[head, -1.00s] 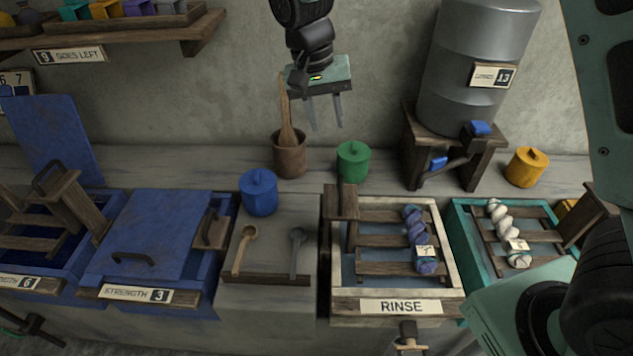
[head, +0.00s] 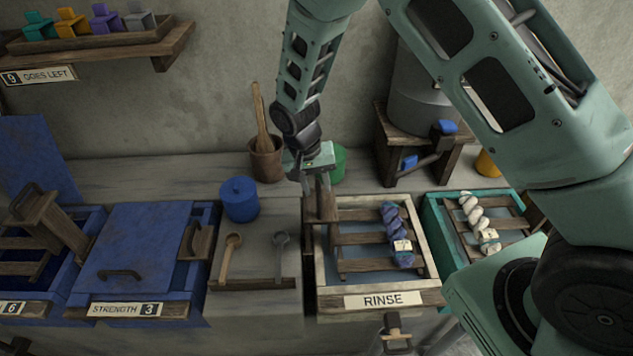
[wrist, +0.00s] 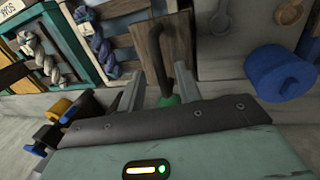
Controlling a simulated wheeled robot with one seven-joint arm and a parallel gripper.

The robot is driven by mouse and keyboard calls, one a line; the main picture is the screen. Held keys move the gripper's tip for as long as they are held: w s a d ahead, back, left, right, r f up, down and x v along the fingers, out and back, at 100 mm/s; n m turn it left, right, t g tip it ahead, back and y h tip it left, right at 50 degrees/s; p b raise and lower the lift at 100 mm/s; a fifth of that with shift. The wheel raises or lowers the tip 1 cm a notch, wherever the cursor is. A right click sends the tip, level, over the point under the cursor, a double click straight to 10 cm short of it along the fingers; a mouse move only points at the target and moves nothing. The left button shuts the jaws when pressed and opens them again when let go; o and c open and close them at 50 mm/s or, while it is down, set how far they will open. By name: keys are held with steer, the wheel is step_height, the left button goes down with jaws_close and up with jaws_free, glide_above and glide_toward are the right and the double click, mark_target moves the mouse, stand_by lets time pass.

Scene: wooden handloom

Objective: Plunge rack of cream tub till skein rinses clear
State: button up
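The cream tub (head: 427,240), labelled RINSE, stands in the row of tubs with water inside. Its slatted wooden rack (head: 357,239) lies in it and bears a twisted blue-purple skein (head: 394,228) with a small tag. The skein also shows in the wrist view (wrist: 96,42). A wooden upright with a dark handle (wrist: 181,68) stands at the rack's left end. My gripper (head: 316,192) points down at this upright. In the wrist view my gripper (wrist: 160,88) is open, its fingers apart with the handle between or just beyond them; contact cannot be told.
A teal tub (head: 434,215) with a white skein (head: 474,212) stands right of the cream tub. Left are a bench with two spoons (head: 229,257) and a blue lidded vat (head: 140,250). A green pot (head: 339,160) stands close behind my gripper. A tap (head: 395,330) sits on the tub's front.

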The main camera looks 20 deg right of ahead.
steer(key=shift+f, duration=0.3)
jaws_close()
step_height(320, 180, down, 14)
steer(key=b, duration=1)
steer(key=shift+f, duration=0.25)
steer(key=shift+s+f+b, duration=0.1)
steer(key=shift+f+b, duration=0.25)
steer(key=shift+f, duration=0.15)
jaws_free()
steer(key=shift+f, duration=0.15)
